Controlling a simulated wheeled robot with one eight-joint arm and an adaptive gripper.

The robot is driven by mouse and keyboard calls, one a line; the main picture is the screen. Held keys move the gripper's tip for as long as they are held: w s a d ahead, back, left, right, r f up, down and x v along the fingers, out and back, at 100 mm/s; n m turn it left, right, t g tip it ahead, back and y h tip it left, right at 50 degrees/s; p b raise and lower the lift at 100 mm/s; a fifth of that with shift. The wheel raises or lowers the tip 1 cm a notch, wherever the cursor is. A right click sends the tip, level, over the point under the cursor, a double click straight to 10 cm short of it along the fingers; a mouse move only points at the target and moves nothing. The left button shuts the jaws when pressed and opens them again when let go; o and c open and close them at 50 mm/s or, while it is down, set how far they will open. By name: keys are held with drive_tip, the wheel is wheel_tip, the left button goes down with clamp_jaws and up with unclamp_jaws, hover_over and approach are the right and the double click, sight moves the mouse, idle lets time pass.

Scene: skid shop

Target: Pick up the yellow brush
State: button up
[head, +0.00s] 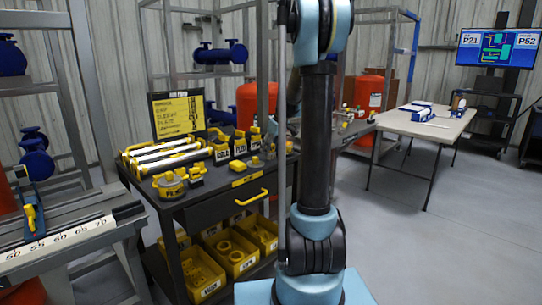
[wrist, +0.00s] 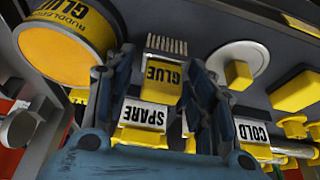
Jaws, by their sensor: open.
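In the wrist view, my gripper (wrist: 160,66) is open, with one dark blue-grey finger on each side of a yellow block (wrist: 165,89) that carries a GLUE label. A row of pale bristles (wrist: 166,45) shows just beyond this label, so this looks like the yellow brush. I see a gap between the fingers, and cannot tell whether either finger touches it.
In the wrist view, a round GLUE tin (wrist: 68,48) is close on the left, and SPARE (wrist: 143,115) and COLD (wrist: 251,130) labels are near. White-and-yellow tubes (head: 165,152) lie on the bench.

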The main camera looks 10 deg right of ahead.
drive_tip(key=shift+w+a+f, duration=0.1)
drive_tip(key=shift+f, duration=0.1)
drive_tip(key=c, duration=0.8)
drive_tip(key=shift+c, duration=0.2)
wheel_tip(320, 180, up, 10)
drive_tip(key=shift+r, duration=0.1)
drive_tip(key=o, duration=0.4)
drive_tip(key=shift+c, duration=1.4)
